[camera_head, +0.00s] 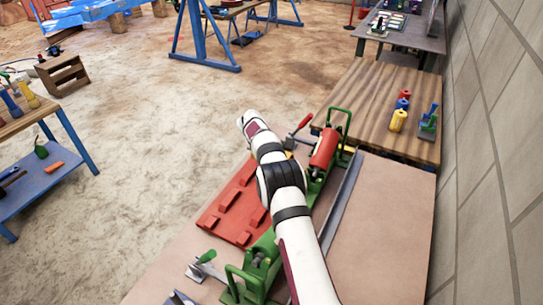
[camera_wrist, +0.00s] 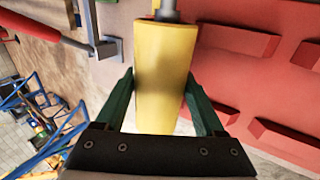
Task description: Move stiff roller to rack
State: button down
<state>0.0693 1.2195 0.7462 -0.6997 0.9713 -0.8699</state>
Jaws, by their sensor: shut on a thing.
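My gripper (camera_wrist: 160,80) has its two dark green fingers shut on the sides of a yellow roller (camera_wrist: 165,65) with a grey shaft at its far end. I cannot tell from its look whether this is the stiff roller. A red board with raised blocks (camera_head: 228,213), which looks like the rack, lies on the bench left of my arm. It also shows in the wrist view (camera_wrist: 240,68), to the right of the held roller and apart from it. In the head view my arm hides the gripper and most or all of the held roller.
A green-framed machine with a red cylinder (camera_head: 325,147) stands on the bench beside my arm. A wooden table (camera_head: 372,95) behind carries yellow, red and blue cylinders (camera_head: 398,120). A block wall (camera_head: 495,150) bounds the right. The bench's right part (camera_head: 385,215) is clear.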

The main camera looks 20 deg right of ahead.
jog(key=shift+f, duration=1.35)
grip_release()
jog(key=shift+a+f, duration=0.1)
jog(key=shift+f, duration=0.05)
jog(key=v, duration=1.6)
jog(key=shift+w+d+r, duration=0.15)
jog(key=shift+d+r, duration=0.05)
jog(key=shift+r, duration=0.05)
